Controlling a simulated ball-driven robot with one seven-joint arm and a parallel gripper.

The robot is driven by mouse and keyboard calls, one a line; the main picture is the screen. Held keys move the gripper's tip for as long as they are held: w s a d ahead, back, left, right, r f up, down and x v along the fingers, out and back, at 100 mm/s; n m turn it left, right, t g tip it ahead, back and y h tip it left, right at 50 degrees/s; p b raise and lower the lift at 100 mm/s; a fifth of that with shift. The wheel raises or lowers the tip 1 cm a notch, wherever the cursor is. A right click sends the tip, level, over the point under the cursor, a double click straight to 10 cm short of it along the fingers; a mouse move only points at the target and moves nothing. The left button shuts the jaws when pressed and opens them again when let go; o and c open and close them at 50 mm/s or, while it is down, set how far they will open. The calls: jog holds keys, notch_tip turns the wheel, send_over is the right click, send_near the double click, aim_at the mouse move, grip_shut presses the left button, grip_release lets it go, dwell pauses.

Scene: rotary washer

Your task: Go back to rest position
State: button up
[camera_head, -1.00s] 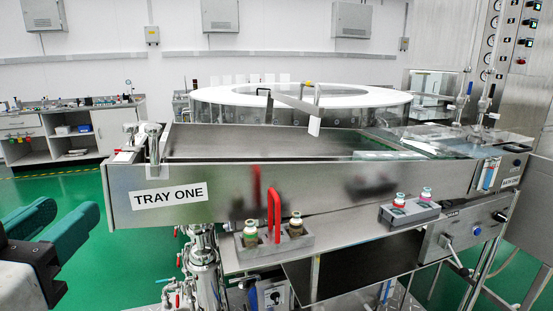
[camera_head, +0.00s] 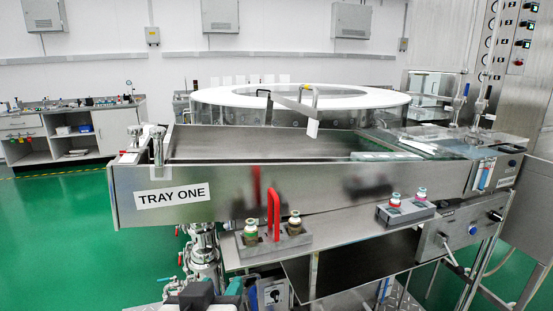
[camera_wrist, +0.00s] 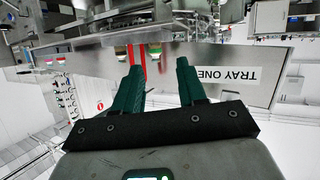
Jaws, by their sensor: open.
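My gripper (camera_wrist: 158,85) shows in the wrist view with its two green fingers apart and nothing between them. That view is upside down, with the TRAY ONE label (camera_wrist: 253,74) at the right. In the head view, part of my gripper (camera_head: 205,298) shows at the bottom edge, low and in front of the washer; its fingertips are hard to make out there. The washer's metal tray wall (camera_head: 330,195) with the TRAY ONE label (camera_head: 171,195) stands beyond it.
A grey holder (camera_head: 262,247) with a red handle (camera_head: 273,214) and two vials sits on the front shelf. A second holder (camera_head: 405,212) with two vials is to its right. Green floor (camera_head: 60,235) is clear at the left.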

jog(key=s+d+f+g+h+p, duration=0.1)
jog(key=s+d+f+g, duration=0.15)
jog(key=d+f, duration=0.8)
jog(key=s+d+f+g, duration=0.2)
jog(key=d+f+g, duration=0.2)
jog(key=d+f, duration=0.65)
jog(key=s+d+f+g+y+p, duration=0.1)
jog(key=s+d+f+g, duration=0.2)
jog(key=s+d, duration=0.4)
jog(key=s+d+f+g+y+p, duration=0.1)
jog(key=s+d+f+g, duration=0.2)
jog(key=s, duration=1.3)
jog(key=d+f, duration=0.3)
jog(key=d, duration=0.2)
jog(key=shift+s+m, duration=0.2)
jog(key=shift+m, duration=0.2)
jog(key=shift+c, duration=0.5)
